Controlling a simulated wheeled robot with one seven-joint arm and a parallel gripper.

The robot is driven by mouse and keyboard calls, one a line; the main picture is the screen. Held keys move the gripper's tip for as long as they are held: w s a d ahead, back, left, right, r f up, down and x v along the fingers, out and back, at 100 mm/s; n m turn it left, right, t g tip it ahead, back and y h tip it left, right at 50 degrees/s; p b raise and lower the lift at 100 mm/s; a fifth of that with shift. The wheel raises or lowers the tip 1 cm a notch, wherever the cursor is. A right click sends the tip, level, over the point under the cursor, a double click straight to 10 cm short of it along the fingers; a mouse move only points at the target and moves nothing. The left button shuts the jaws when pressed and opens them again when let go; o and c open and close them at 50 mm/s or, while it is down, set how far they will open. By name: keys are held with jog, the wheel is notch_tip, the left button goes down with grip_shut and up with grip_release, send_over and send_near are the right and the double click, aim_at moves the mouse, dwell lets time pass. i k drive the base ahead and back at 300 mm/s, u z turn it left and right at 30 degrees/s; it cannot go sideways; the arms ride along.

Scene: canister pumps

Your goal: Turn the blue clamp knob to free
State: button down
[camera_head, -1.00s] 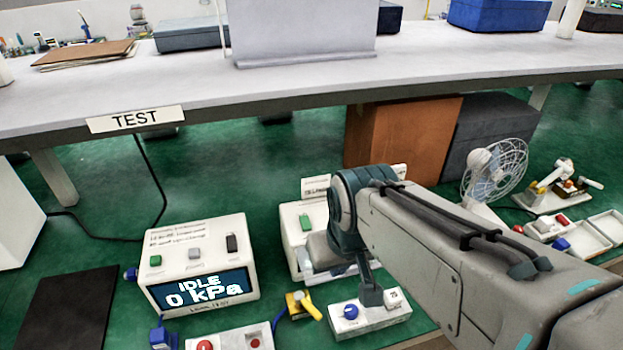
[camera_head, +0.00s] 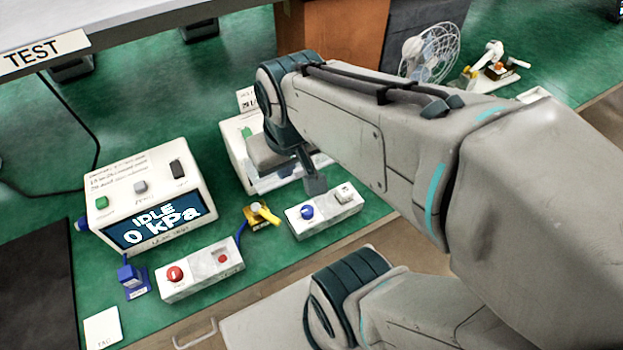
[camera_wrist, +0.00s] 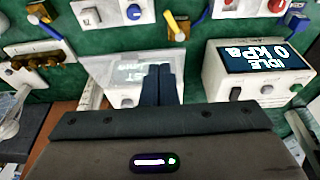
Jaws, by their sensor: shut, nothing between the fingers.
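A blue knob (camera_head: 307,212) sits on top of a small white box (camera_head: 325,217) that also carries a grey-white switch (camera_head: 345,192). In the wrist view the blue knob (camera_wrist: 134,12) is at the top edge, beyond the fingertips. My gripper (camera_head: 316,188) is shut and empty, just behind the box in the head view, apart from the knob. Its dark fingers (camera_wrist: 158,70) lie together in the wrist view. The knob's pointer direction is too small to read. A second blue fixture (camera_head: 131,276) stands at the left, by the red-button box.
The display unit (camera_head: 150,205) reads IDLE, 0 kPa. A yellow-handled valve (camera_head: 262,214) stands left of the knob box, and a box with red buttons (camera_head: 200,270) is further left. A white unit (camera_head: 235,150) is partly behind my arm. A fan (camera_head: 430,52) stands at the back.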

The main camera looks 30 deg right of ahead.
aim_at(306, 212)
jog(key=u, duration=0.45)
jog(key=k, duration=1.05)
jog(key=z, duration=0.2)
jog(key=i, duration=0.6)
jog(key=z, duration=0.25)
